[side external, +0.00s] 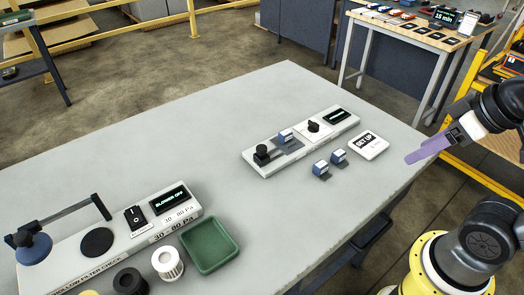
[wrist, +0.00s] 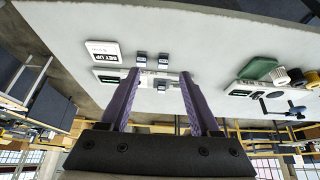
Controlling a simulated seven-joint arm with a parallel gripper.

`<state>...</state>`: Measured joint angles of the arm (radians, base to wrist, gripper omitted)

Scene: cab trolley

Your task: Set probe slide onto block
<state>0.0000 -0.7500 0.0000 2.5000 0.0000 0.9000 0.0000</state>
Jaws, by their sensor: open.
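A long pale block (side external: 262,166) stands on the grey table, with a black knob, a dial and a lit display on top. A small blue-and-white piece (side external: 286,137) sits on a dark plate on this block. Two similar blue pieces (side external: 320,169) (side external: 338,156) stand on the table in front of it; I cannot tell which piece is the probe slide. They also show in the wrist view (wrist: 141,58) (wrist: 163,59). My gripper (side external: 416,156) is open and empty, with purple fingers, above the table's right edge, apart from all pieces. Its fingers (wrist: 160,78) partly cover the block in the wrist view.
A white "SET UP" card (side external: 368,145) lies right of the blue pieces. A filter-check unit (side external: 120,248) with a hinged arm, a green tray (side external: 209,246) and several round parts stand at the left front. The table's middle is clear. Another bench (side external: 415,38) stands behind.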

